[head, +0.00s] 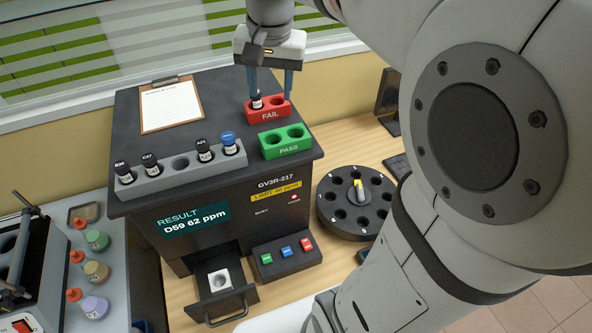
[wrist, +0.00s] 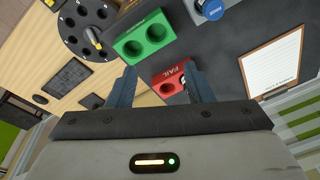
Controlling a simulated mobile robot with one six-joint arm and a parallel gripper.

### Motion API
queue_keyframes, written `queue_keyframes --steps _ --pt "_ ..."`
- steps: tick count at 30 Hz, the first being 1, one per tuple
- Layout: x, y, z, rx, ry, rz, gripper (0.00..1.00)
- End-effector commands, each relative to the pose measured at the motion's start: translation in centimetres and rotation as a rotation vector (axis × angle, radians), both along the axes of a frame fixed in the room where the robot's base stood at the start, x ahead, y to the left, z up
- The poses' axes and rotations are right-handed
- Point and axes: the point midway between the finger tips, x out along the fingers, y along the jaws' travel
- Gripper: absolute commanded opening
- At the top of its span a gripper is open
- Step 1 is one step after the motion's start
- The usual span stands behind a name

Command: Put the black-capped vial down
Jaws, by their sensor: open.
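The black-capped vial (head: 256,101) stands upright in the left hole of the red FAIL block (head: 275,113) on top of the analyser; the block's right hole is empty. My gripper (head: 270,92) is open above the FAIL block, its blue fingers pointing down, the left finger close to the vial's cap. In the wrist view my gripper (wrist: 160,70) has its fingers spread, with nothing held between them. There the red FAIL block (wrist: 167,88) shows between the fingers, and the vial is mostly hidden by the right finger.
The green PASS block (head: 285,142) in front has two empty holes. A grey rack (head: 165,180) holds several black-capped vials and a blue-capped one, with one empty hole. A clipboard (head: 170,106) lies behind. The analyser's drawer (head: 222,302) is open; a black carousel (head: 345,225) stands right.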

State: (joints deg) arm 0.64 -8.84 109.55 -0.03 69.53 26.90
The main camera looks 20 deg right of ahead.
Motion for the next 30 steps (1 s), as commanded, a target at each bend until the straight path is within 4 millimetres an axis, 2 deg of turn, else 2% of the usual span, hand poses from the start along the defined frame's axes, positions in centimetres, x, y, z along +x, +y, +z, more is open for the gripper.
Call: queue_keyframes --steps 1,6,9,12,16,25,30 --pt "-2.5 0.0 -0.9 -0.011 -0.023 0.061 0.47" --pt "-9.1 0.0 -4.7 -0.062 -0.096 0.276 0.47" --pt "-11.9 0.0 -6.9 -0.090 -0.127 0.372 0.47" --pt "-13.7 0.0 -8.5 -0.110 -0.148 0.437 0.47" --pt "-14.7 0.6 -9.5 -0.122 -0.159 0.476 0.47" --pt "-14.7 0.6 -9.7 -0.123 -0.158 0.481 0.47" --pt "-14.6 0.5 -12.3 -0.119 -0.144 0.478 0.47"
